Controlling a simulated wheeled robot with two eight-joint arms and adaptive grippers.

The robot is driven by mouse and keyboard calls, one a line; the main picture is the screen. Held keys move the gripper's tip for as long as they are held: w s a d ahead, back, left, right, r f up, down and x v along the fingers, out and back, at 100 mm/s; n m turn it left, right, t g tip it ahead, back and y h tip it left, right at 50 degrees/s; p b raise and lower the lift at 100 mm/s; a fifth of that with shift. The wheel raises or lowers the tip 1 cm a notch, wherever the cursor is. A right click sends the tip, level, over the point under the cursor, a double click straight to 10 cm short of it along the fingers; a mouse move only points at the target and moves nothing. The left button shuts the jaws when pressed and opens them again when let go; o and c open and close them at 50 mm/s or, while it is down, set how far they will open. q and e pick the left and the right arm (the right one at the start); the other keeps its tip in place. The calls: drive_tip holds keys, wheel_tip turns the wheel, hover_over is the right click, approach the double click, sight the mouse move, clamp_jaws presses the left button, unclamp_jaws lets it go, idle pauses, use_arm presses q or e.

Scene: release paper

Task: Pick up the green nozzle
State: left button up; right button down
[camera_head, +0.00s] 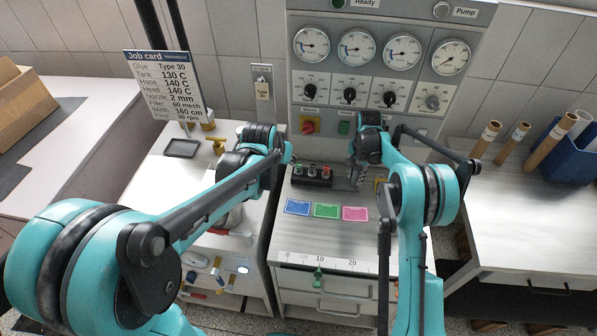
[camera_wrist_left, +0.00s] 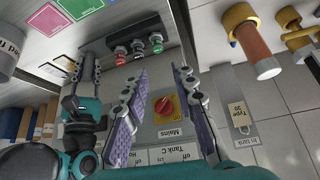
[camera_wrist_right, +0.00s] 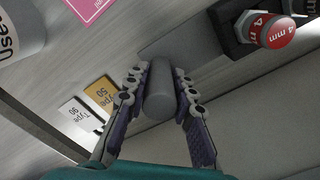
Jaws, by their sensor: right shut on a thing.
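The green nozzle (camera_head: 298,170) appears to stand at the left end of a dark rack (camera_head: 311,181) on the bench; it looks small, and it also shows in the left wrist view (camera_wrist_left: 156,46). A red nozzle (camera_head: 326,170) stands at the other end, marked 4 mm in the right wrist view (camera_wrist_right: 274,30). My left gripper (camera_wrist_left: 162,75) is open and empty, with the control panel beyond its fingers; its tips are hardly visible in the head view. My right gripper (camera_wrist_right: 160,75) is shut on a grey cylinder (camera_wrist_right: 160,93), right of the rack.
Blue (camera_head: 297,207), green (camera_head: 326,211) and pink (camera_head: 355,213) cards lie in front of the rack. Behind stands a control panel (camera_head: 375,90) with gauges and knobs. A job card (camera_head: 163,85) stands at the left. Yellow and white type labels (camera_wrist_right: 101,94) lie near my right gripper.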

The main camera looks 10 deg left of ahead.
use_arm(q)
approach(298, 165)
drive_tip(key=x, duration=0.5)
drive_tip(key=shift+w+d+r, duration=0.15)
drive_tip(key=shift+w, duration=0.1)
drive_tip(key=shift+s+x, duration=0.25)
drive_tip(key=shift+x, duration=2.45)
clamp_jaws()
